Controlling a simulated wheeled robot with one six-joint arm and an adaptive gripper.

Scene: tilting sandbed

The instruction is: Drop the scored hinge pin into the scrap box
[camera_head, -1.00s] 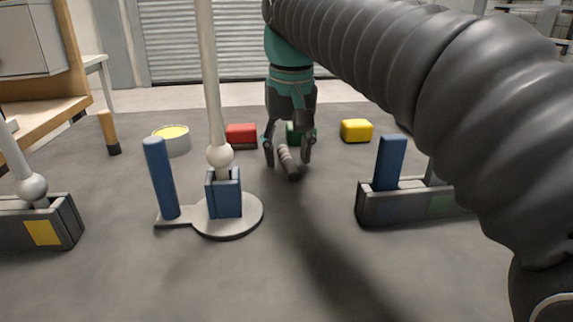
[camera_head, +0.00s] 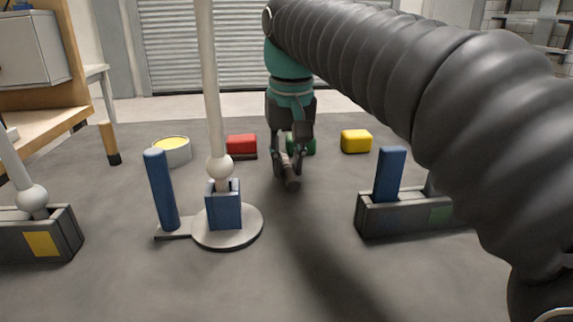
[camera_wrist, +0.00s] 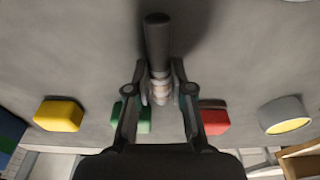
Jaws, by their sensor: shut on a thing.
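The hinge pin (camera_head: 292,179) is a short dark rod with a paler, ringed band. My gripper (camera_head: 287,171) is shut on it from above, near the middle of the scene. In the wrist view, the pin's dark end (camera_wrist: 157,38) points away from my gripper (camera_wrist: 161,92), and the fingers close on its pale banded part. I cannot tell whether the pin touches the grey floor. No box is plainly marked as scrap. Low grey boxes stand at the left (camera_head: 60,246) with a yellow patch, and at the right (camera_head: 400,218) with a green patch.
Red (camera_head: 241,145), green (camera_head: 306,146) and yellow (camera_head: 355,141) blocks lie behind or beside my gripper. A round tin (camera_head: 176,154) with a yellow top is farther left. A tall pale rod rises from a blue holder (camera_head: 224,206). The middle foreground floor is clear.

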